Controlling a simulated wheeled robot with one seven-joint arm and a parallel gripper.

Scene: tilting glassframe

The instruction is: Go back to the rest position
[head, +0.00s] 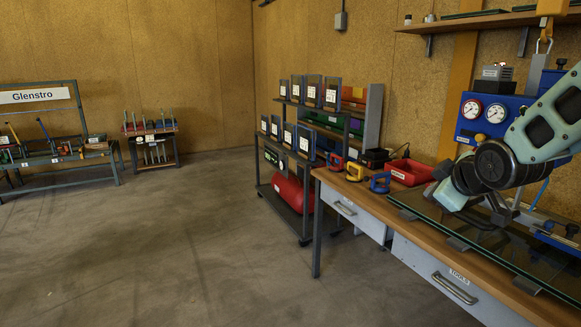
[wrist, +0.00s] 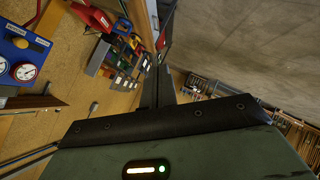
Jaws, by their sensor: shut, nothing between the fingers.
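My gripper (wrist: 158,72) reaches up the middle of the wrist view with its dark fingers together and nothing between them. In the head view my pale green arm hangs over the right end of the workbench, above a dark glass pane (head: 483,243). The fingers are hard to make out there, partly hidden by the arm's black joint. The glass lies on the wooden workbench (head: 345,182), held by grey clamps along its near edge.
A blue gauge panel (head: 483,115) stands behind my arm; it also shows in the wrist view (wrist: 18,62). A red tray (head: 409,172) and suction cups (head: 380,182) lie on the bench. A shelf cart (head: 290,182) stands beyond. The floor (head: 190,240) at left is clear.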

